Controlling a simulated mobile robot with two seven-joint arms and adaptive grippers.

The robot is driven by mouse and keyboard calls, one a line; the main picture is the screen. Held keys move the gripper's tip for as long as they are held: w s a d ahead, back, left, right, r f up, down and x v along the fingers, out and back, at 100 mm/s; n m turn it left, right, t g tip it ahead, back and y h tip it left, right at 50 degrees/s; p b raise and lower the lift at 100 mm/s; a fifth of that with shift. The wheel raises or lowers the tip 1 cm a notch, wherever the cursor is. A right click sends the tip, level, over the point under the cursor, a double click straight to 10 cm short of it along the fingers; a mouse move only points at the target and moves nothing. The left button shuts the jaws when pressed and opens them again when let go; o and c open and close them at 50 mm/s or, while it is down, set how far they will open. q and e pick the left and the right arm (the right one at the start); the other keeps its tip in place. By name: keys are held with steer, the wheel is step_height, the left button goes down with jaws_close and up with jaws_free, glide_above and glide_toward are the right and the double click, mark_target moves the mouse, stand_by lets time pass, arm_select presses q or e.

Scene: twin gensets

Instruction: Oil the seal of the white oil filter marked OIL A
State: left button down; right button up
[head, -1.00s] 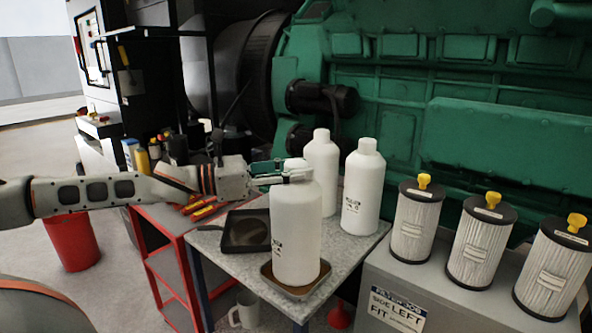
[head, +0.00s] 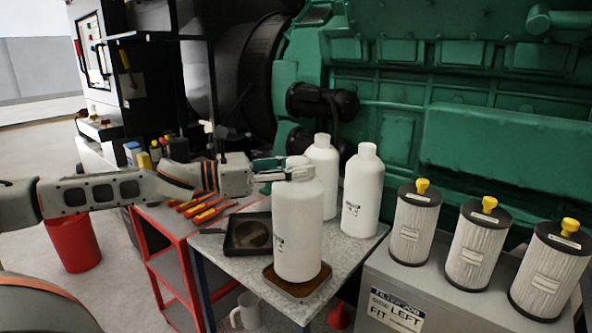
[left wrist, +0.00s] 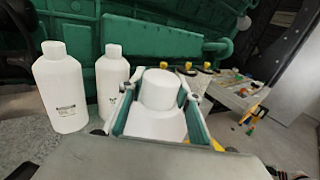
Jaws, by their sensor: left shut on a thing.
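My left gripper (head: 284,171) comes in from the left and is shut on the neck of the front white bottle (head: 298,230). The bottle is upright over a small brown tray (head: 326,274) at the table's near corner. In the left wrist view, the left gripper (left wrist: 160,100) has its green-lined fingers on both sides of the white neck. Small dark print on the bottle is too small to read. No white filter marked OIL A can be made out. My right gripper is not in view.
Two more white bottles (head: 322,178) (head: 363,195) stand close behind on the grey table (head: 225,268). A black pan (head: 232,243) lies to the left. Three pleated filters (head: 413,225) with yellow knobs stand on a grey box at right. A green engine (head: 450,100) fills the back.

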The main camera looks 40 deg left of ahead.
arm_select(q)
step_height(320, 180, up, 2)
steer(key=shift+p, duration=0.5)
steer(key=shift+r+p, duration=0.75)
steer(key=shift+p, duration=0.05)
steer(key=shift+r+p, duration=0.8)
steer(key=shift+p, duration=0.2)
steer(key=shift+f, duration=0.1)
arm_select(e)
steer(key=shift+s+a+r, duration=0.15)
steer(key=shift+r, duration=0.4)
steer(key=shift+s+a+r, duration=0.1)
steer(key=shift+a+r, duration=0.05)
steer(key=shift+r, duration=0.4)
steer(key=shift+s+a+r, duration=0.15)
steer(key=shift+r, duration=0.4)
